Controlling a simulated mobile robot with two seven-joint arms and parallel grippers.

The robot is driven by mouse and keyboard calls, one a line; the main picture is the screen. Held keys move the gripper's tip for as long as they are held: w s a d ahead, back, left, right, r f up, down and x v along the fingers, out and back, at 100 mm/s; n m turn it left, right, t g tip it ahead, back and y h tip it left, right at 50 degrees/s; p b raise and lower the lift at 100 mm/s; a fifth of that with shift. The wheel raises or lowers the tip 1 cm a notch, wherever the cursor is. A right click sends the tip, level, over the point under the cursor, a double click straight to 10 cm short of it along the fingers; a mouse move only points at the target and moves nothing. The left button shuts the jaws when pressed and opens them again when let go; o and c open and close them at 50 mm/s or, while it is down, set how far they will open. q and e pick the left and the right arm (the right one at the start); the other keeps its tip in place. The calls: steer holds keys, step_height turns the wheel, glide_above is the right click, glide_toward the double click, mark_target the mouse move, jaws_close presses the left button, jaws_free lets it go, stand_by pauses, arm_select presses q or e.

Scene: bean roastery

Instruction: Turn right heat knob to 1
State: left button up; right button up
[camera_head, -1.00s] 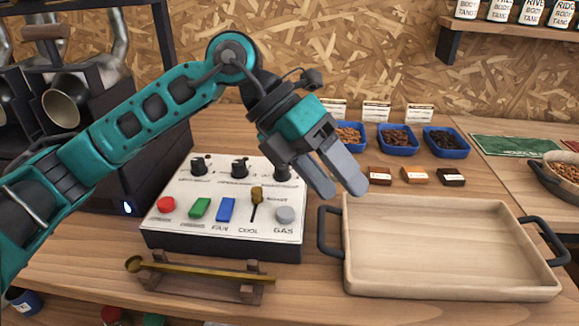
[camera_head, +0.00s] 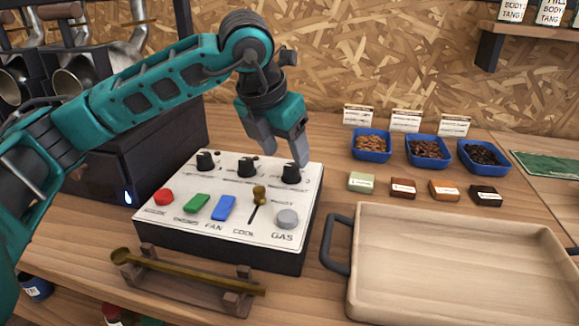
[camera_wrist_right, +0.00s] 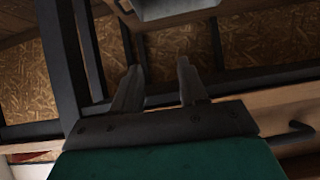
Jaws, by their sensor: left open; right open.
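The control panel (camera_head: 180,225) is a white-topped box on the table, with three black knobs along its back row. The right heat knob (camera_head: 291,174) is the rightmost one; its scale marks are too small to read. My left gripper (camera_head: 286,160) is open, pointing down, with its fingertips just above and beside the right knob. I cannot tell whether a finger touches it. The middle knob (camera_head: 246,168) and left knob (camera_head: 205,161) stand clear. My right gripper (camera_wrist_right: 158,85) is open and empty in the right wrist view, away from the panel.
A wooden tray (camera_head: 452,214) with dark handles stands right of the panel. Blue bean dishes (camera_head: 427,163) and small labelled blocks sit behind it. A brass scoop (camera_head: 190,275) lies on a wooden stand in front. The panel has coloured buttons and a brass lever (camera_head: 257,204).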

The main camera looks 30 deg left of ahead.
mark_target(291, 166)
arm_select(q)
steer(key=x, duration=0.3)
steer(key=shift+w+f, duration=0.25)
steer(key=shift+f, duration=0.25)
steer(key=c, duration=1)
